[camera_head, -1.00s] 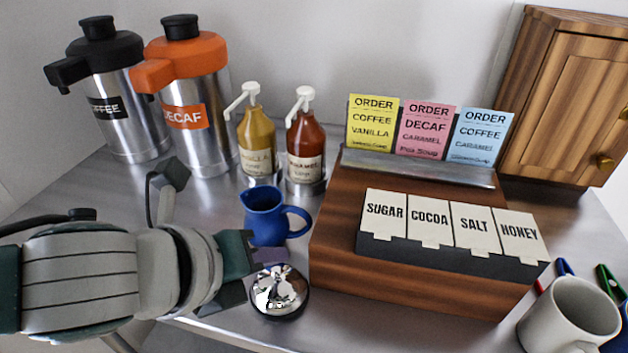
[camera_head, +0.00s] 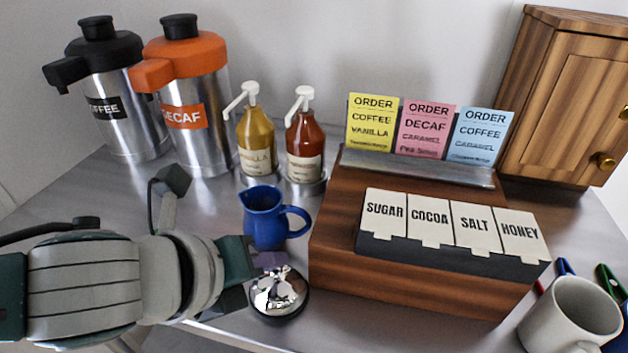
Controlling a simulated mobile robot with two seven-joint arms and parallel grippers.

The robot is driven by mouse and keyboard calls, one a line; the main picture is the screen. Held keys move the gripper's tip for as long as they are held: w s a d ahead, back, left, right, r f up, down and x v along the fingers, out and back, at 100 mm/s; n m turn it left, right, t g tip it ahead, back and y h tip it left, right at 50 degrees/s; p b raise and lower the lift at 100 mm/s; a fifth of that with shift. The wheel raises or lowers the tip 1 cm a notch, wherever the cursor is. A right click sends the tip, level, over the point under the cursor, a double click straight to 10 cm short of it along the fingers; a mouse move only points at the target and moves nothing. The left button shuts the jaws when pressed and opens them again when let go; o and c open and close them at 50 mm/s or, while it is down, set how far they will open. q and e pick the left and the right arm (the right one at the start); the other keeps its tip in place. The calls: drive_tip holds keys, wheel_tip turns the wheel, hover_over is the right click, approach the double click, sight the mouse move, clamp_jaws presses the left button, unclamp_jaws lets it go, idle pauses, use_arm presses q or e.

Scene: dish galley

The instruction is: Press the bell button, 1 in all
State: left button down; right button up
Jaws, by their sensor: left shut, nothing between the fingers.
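The bell (camera_head: 279,295) is a shiny silver dome on a dark base, standing on the steel counter in front of the blue jug. My left gripper (camera_head: 272,262) comes in from the left and is shut and empty. Its fingertips are at the top of the dome, and they hide the bell's button. I cannot tell whether they touch it. My right gripper is not in view.
A blue jug (camera_head: 266,217) stands just behind my left gripper. A wooden box (camera_head: 400,283) with label cards stands right of the bell. Two syrup bottles, two coffee urns (camera_head: 199,125) and a wooden cabinet (camera_head: 566,106) stand behind. A white mug (camera_head: 568,318) is at front right.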

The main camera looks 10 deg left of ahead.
use_arm(q)
drive_tip(key=shift+f+b, duration=0.35)
drive_tip(key=shift+f, duration=0.2)
idle(0.4)
drive_tip(key=shift+r, duration=0.1)
drive_tip(key=shift+r+p, duration=0.85)
drive_tip(key=shift+p, duration=0.3)
wheel_tip(320, 180, up, 5)
drive_tip(key=p, duration=0.5)
idle(0.5)
